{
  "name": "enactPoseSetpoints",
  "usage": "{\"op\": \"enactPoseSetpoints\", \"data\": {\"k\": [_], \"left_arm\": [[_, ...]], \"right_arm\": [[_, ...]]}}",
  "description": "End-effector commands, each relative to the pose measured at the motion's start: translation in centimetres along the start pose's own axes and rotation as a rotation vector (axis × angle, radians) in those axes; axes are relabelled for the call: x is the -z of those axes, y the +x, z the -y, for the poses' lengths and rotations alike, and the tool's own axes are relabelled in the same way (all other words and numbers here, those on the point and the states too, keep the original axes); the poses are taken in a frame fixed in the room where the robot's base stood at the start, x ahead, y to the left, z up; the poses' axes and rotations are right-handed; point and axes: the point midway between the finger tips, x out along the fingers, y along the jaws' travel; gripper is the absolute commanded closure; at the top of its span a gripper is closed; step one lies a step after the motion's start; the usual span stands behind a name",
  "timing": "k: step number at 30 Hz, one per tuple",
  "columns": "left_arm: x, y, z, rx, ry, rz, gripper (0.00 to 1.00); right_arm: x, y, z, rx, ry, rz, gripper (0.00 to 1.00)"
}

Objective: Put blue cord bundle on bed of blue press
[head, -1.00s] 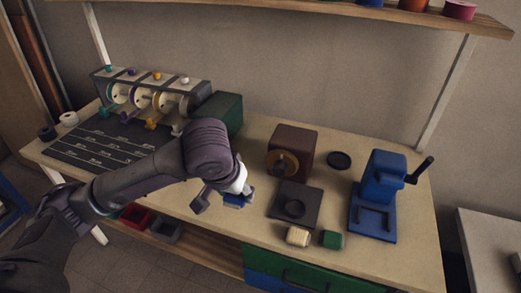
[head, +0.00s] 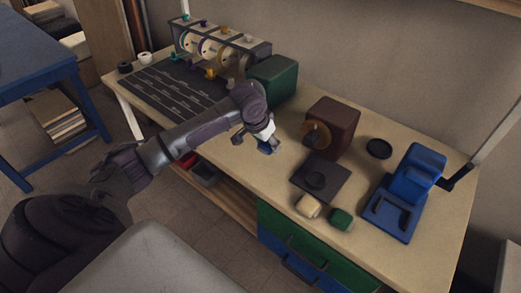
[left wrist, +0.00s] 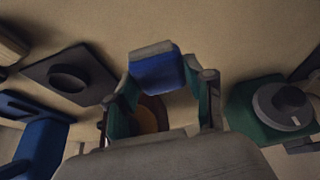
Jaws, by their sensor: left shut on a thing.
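My left gripper (head: 260,142) is shut on the blue cord bundle (head: 268,147), over the middle of the workbench. In the left wrist view the bundle (left wrist: 155,72) sits between the two fingers of the left gripper (left wrist: 163,90). Whether it touches the bench top is hard to tell. The blue press (head: 420,170) stands at the right of the bench, with its flat bed (head: 390,214) in front, which looks empty. The press also shows at the left of the left wrist view (left wrist: 38,145). My right gripper is not in view.
Between gripper and press are a brown box with a round front (head: 335,125), a dark square plate (head: 320,178), a cream spool (head: 307,205), a green spool (head: 341,219) and a black disc (head: 379,148). A green box (head: 272,80) and spool rack (head: 215,45) stand left.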

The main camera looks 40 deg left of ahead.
Motion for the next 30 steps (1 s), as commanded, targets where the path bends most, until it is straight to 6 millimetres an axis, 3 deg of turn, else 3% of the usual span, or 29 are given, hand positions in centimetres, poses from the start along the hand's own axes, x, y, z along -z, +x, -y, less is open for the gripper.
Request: {"op": "enactPoseSetpoints", "data": {"k": [3, 8, 18, 30], "left_arm": [[-0.3, 1.2, 2.2, 0.000, -0.003, 0.002, 0.71], [-0.5, 2.1, 3.5, -0.001, -0.001, 0.000, 0.71], [-2.1, 5.7, 3.6, -0.002, -0.001, 0.000, 0.71], [-2.3, 6.2, 3.6, -0.001, 0.000, 0.000, 0.71]], "right_arm": [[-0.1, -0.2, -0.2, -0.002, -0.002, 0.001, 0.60], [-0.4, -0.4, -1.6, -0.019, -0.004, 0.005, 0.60], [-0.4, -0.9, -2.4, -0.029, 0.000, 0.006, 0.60], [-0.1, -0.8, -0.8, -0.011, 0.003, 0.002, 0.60]]}}
